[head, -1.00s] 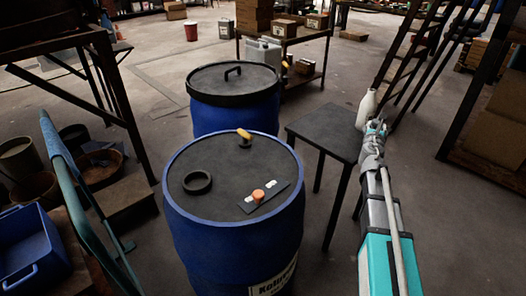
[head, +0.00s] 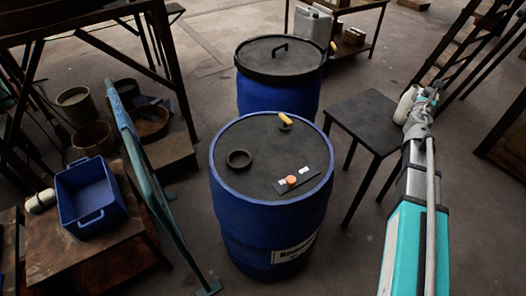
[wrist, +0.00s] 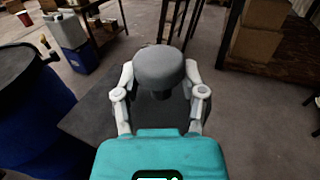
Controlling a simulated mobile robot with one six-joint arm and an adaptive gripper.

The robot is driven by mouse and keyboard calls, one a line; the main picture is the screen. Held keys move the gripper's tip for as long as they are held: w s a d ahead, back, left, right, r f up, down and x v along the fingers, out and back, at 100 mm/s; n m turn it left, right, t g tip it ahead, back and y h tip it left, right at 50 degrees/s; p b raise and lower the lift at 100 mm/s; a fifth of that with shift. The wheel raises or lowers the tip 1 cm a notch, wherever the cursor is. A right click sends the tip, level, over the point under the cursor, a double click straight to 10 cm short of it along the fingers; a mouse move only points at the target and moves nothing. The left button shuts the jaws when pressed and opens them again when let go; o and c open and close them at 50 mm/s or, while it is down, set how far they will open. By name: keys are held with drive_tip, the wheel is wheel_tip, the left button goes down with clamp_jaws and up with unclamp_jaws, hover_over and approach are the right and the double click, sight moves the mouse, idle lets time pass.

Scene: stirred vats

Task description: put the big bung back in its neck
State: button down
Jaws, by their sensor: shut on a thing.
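The big bung (wrist: 159,65) is a dark grey, round, wide-topped plug in the wrist view. My gripper (wrist: 159,82) is shut on it, with a pale finger on each side. In the head view my gripper (head: 414,108) is over the small dark table, right of the front blue vat (head: 262,225); the bung is hard to make out there. A raised black ring (head: 239,159), which looks like the open neck, stands on the left of that vat's dark lid. A small orange cap (head: 291,180) sits on a dark plate at the lid's front right. A yellow-handled fitting (head: 285,121) is at the lid's back.
A second blue vat (head: 278,95) with a handled black lid stands behind. The dark side table (head: 372,118) is right of the vats. A teal rail (head: 140,170) and a blue crate (head: 90,222) on a bench are left. Shelving stands at the back.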

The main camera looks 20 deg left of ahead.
sight(431, 90)
wheel_tip(431, 90, up, 24)
drive_tip(key=p, duration=2.2)
drive_tip(key=shift+p, duration=0.35)
